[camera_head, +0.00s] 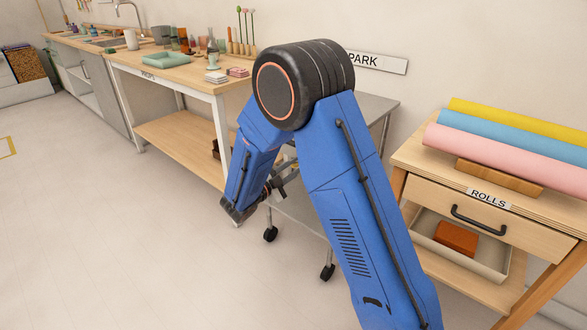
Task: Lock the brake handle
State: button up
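A grey metal cart (373,108) on casters stands by the wall under the PARK sign (378,62). My blue arm covers most of the cart. Two casters show, a left one (270,233) and a right one (327,272). No brake handle can be made out; it may be hidden behind my arm. My gripper (282,183) is small and partly covered by my arm, in front of the cart. Whether its fingers are open or shut cannot be told, and nothing is clearly seen in it.
The ROLLS table (565,205) at right holds pink, blue and yellow rolls (515,148), a drawer and a lower tray (490,266) with an orange block (457,238). The PROPS table (190,75) stands left of the cart. The floor (110,245) at front left is clear.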

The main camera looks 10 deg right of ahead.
jog(key=v, duration=1.7)
jog(key=shift+s+a, duration=0.1)
jog(key=s+d+r+m+g+y, duration=0.25)
jog(key=s+d+m+g, duration=0.25)
jog(key=s+d+m, duration=0.5)
jog(key=s+d+r+m+g+y, duration=0.2)
jog(key=s+d+r+m+g, duration=0.3)
jog(key=d+m, duration=0.75)
jog(key=s+r+m+t+y, duration=0.1)
jog(key=s+m+t+y, duration=0.1)
jog(key=s+m+y, duration=0.3)
jog(key=s+r+m+t+y, duration=0.2)
jog(key=s+m+y, duration=0.3)
jog(key=s+m, duration=0.8)
jog(key=shift+a+m, duration=0.35)
jog(key=shift+m, duration=4.6)
